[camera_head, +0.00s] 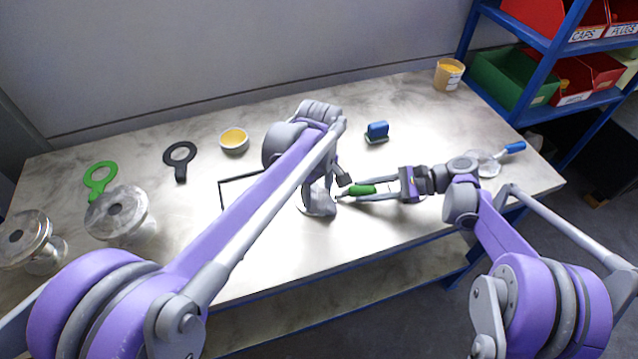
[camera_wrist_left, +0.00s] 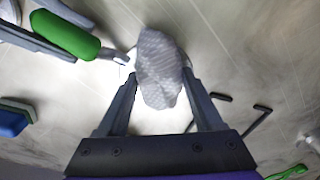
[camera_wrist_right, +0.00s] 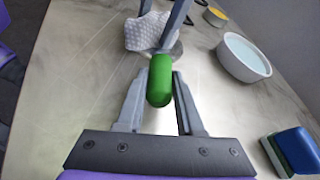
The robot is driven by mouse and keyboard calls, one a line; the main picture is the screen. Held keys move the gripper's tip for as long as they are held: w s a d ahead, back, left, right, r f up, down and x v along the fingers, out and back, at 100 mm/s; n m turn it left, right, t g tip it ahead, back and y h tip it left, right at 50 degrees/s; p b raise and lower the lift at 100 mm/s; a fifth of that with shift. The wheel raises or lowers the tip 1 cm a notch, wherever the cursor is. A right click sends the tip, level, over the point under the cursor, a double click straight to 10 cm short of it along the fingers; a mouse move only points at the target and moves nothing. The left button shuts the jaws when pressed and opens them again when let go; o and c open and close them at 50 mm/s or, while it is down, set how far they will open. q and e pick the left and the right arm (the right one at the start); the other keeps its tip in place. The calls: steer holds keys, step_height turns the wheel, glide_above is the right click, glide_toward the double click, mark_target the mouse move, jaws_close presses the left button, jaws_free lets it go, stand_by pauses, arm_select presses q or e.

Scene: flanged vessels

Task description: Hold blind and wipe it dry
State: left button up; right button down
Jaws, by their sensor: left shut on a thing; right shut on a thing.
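The blind has a green handle (camera_head: 362,190) and a silver disc (camera_wrist_right: 176,50), mostly hidden behind a cloth. My right gripper (camera_wrist_right: 158,84) is shut on the green handle and holds it level above the table. My left gripper (camera_wrist_left: 160,76) is shut on a grey patterned cloth (camera_wrist_left: 160,58). The cloth also shows in the head view (camera_head: 320,203) and hangs against the disc, covering most of it. The handle also shows in the left wrist view (camera_wrist_left: 66,36). Exact contact between cloth and disc is hard to tell.
A white bowl of pale liquid (camera_wrist_right: 243,58) stands near the grippers. A blue-topped block (camera_head: 377,130), yellow-filled bowl (camera_head: 234,141), black ring (camera_head: 179,155), green ring (camera_head: 99,178), blue-handled disc (camera_head: 487,160) and flanged vessels (camera_head: 120,215) stand about. Bins fill the right shelf.

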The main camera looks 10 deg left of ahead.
arm_select(q)
steer(key=shift+s, duration=0.75)
steer(key=w, duration=0.1)
steer(key=w+a, duration=0.1)
steer(key=w, duration=0.1)
steer(key=w+a, duration=0.1)
steer(key=w, duration=0.1)
steer(key=shift+w, duration=0.15)
steer(key=shift+s+d, duration=0.15)
steer(key=shift+s, duration=1.35)
steer(key=shift+s+d, duration=0.15)
steer(key=shift+s, duration=1.3)
steer(key=w, duration=0.1)
steer(key=w+a, duration=0.1)
steer(key=w, duration=0.1)
steer(key=w+a, duration=0.1)
steer(key=w, duration=0.1)
steer(key=shift+w+a, duration=0.1)
steer(key=shift+w, duration=0.1)
steer(key=shift+w+r, duration=0.15)
step_height(320, 180, up, 8)
